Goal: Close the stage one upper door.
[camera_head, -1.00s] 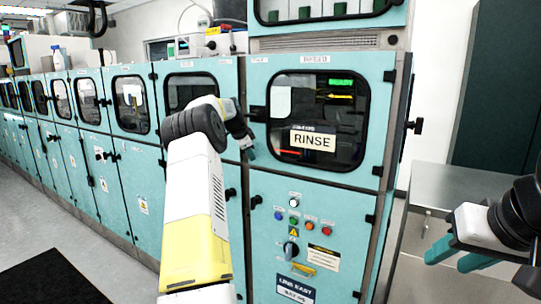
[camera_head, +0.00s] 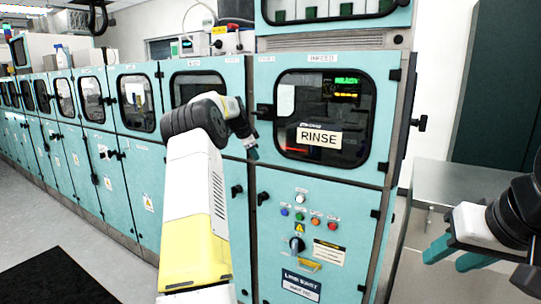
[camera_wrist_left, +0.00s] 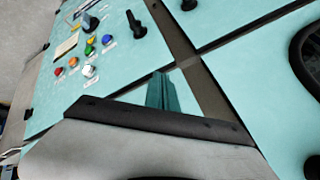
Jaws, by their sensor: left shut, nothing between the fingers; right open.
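The cabinet row has teal upper doors with dark windows. The nearest upper door (camera_head: 383,110) has a RINSE sign in its window and looks flush with its frame. The upper door to its left (camera_head: 237,75) is partly hidden by my left arm; its label is too small to read, so I cannot tell which one is stage one. My left gripper (camera_head: 252,153) is shut and empty, close in front of the RINSE door's lower left edge; contact is unclear. In the left wrist view its fingers (camera_wrist_left: 163,92) are together over teal panels. My right gripper (camera_head: 456,256) is open and empty at the right.
A control panel with coloured buttons (camera_head: 300,213) sits below the RINSE door. Black handles (camera_head: 262,198) stick out beside the door seams. A metal counter (camera_head: 450,185) stands at the right. The grey floor at the left is free, with a black mat (camera_head: 50,275).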

